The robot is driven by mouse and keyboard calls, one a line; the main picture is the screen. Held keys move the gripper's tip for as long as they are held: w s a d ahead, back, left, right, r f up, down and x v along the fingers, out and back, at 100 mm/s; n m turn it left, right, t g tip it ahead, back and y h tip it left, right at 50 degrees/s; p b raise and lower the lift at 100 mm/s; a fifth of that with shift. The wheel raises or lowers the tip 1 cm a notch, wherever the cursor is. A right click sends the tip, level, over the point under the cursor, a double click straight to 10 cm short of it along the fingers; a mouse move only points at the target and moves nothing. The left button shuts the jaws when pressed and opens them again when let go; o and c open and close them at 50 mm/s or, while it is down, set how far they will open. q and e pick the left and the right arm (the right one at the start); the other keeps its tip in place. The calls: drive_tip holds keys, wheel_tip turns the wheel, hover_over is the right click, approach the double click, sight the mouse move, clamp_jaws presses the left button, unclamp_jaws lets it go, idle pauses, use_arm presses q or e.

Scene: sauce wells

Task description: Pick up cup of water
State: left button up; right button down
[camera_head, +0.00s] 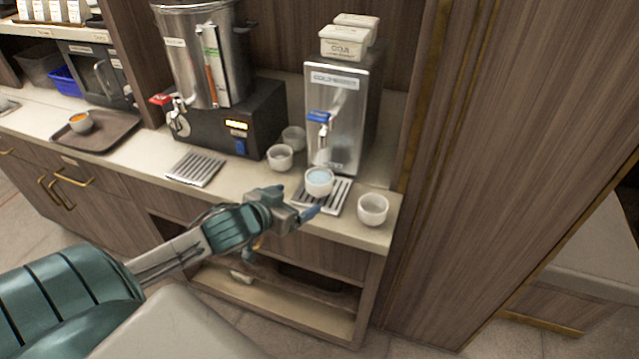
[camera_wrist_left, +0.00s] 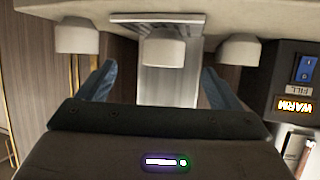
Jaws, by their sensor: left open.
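The cup of water (camera_head: 319,182) is white with pale blue water in it. It stands upright on the slotted drip tray (camera_head: 338,200) under the cold water dispenser's tap. My left gripper (camera_head: 298,203) is open and empty, just in front of and to the left of this cup in the head view. In the left wrist view, which is upside down, the cup (camera_wrist_left: 163,50) shows between and beyond the two blue fingers of the left gripper (camera_wrist_left: 158,82), apart from them. My right gripper is not in view.
A white cup (camera_head: 373,209) stands right of the tray near the counter edge. Two more cups (camera_head: 280,157) (camera_head: 293,138) stand left of the cold dispenser (camera_head: 340,115). A large metal urn (camera_head: 203,55) is further left. A wood panel (camera_head: 480,150) bounds the right.

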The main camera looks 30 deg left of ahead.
sight(311, 187)
use_arm(q)
drive_tip(key=x, duration=0.3)
drive_tip(key=r+x, duration=0.1)
drive_tip(key=x, duration=0.1)
drive_tip(key=shift+w+f, duration=0.15)
drive_tip(key=shift+w, duration=0.4)
drive_tip(key=x, duration=0.1)
drive_tip(key=p+x, duration=0.1)
drive_tip(key=x, duration=0.2)
drive_tip(key=shift+w+a, duration=0.15)
drive_tip(key=shift+a, duration=0.15)
drive_tip(key=shift+w+f, duration=0.15)
drive_tip(key=shift+w, duration=0.3)
drive_tip(key=c, duration=1.2)
